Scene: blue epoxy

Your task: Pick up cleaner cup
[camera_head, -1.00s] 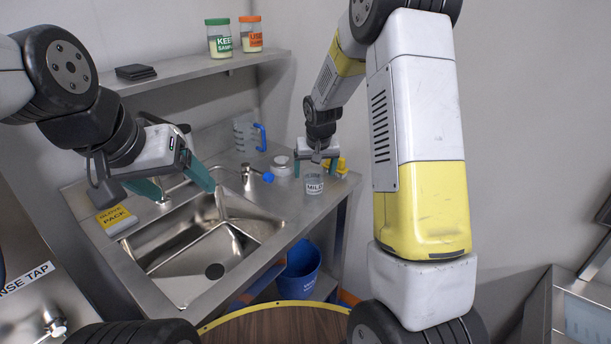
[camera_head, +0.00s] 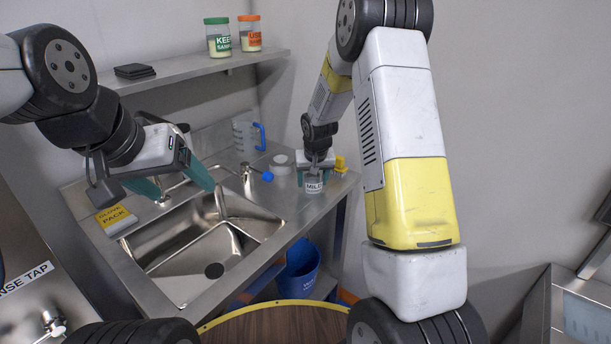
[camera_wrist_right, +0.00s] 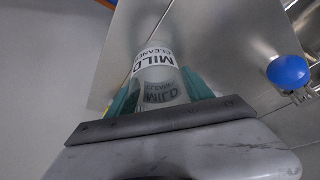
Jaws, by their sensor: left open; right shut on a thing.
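The cleaner cup (camera_head: 313,186) is a small clear container with a white label reading MILD, at the right end of the steel counter. It also shows in the right wrist view (camera_wrist_right: 155,65), with MILD CLEANER partly readable on its label. My right gripper (camera_head: 314,178) is shut on the cup, with a teal finger on each side of it. The gripper hides the cup's top in the head view. My left gripper (camera_head: 180,190) is open and empty above the left part of the sink.
The steel sink (camera_head: 205,255) lies left of the cup. A blue-knobbed tap (camera_head: 267,177), a white-lidded jar (camera_head: 281,165) and a measuring jug (camera_head: 248,136) stand nearby. A yellow object (camera_head: 340,163) is right behind the gripper. A blue bin (camera_head: 300,270) stands below.

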